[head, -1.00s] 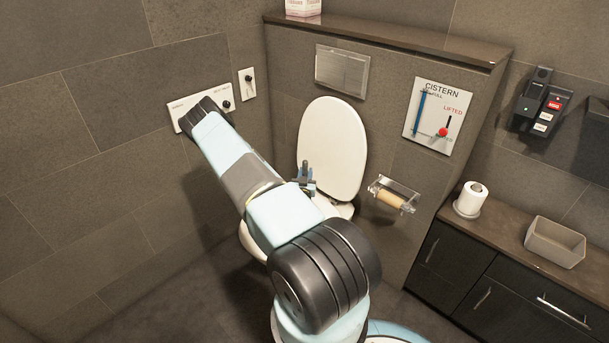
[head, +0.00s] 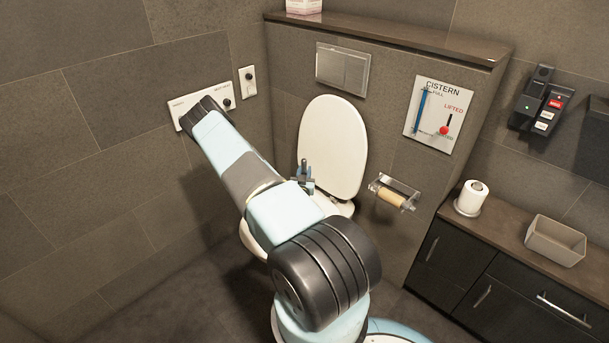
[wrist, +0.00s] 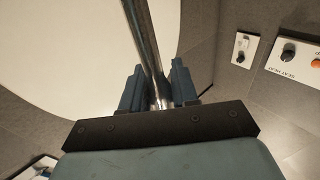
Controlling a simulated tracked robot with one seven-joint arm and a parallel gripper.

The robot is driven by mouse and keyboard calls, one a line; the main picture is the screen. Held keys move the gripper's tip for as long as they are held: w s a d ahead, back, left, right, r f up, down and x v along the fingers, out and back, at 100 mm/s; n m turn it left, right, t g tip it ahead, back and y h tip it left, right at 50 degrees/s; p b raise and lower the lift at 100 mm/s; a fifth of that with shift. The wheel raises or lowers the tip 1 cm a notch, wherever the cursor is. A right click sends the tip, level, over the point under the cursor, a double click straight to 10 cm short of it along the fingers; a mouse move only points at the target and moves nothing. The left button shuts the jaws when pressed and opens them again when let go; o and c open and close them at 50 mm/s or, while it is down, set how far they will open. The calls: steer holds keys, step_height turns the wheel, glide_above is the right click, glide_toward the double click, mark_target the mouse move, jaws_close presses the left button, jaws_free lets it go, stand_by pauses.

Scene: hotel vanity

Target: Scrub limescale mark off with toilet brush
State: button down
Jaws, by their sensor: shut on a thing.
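My gripper (wrist: 160,88) is shut on the metal handle of the toilet brush (wrist: 145,40) in the wrist view. The handle runs up out of the top of that picture, and the brush head is out of sight. In the head view my arm hides most of my gripper, but the dark upper end of the brush handle (head: 304,168) shows above the bowl. The toilet (head: 253,243) has its white lid (head: 332,150) raised. My arm covers much of the bowl, and I cannot see the limescale mark.
A toilet roll holder (head: 392,193) is on the wall right of the toilet. A cistern panel (head: 435,113) hangs above it. A dark cabinet (head: 480,285) with a spare roll (head: 471,198) and a bin-like box (head: 556,240) stands at the right. A control plate (head: 203,106) is on the left wall.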

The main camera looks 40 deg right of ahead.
steer(key=shift+w, duration=0.65)
steer(key=shift+w+a, duration=0.1)
steer(key=shift+w, duration=0.85)
steer(key=shift+w+a+f, duration=0.1)
steer(key=shift+w+f, duration=0.05)
steer(key=shift+w, duration=0.65)
steer(key=shift+w, duration=0.1)
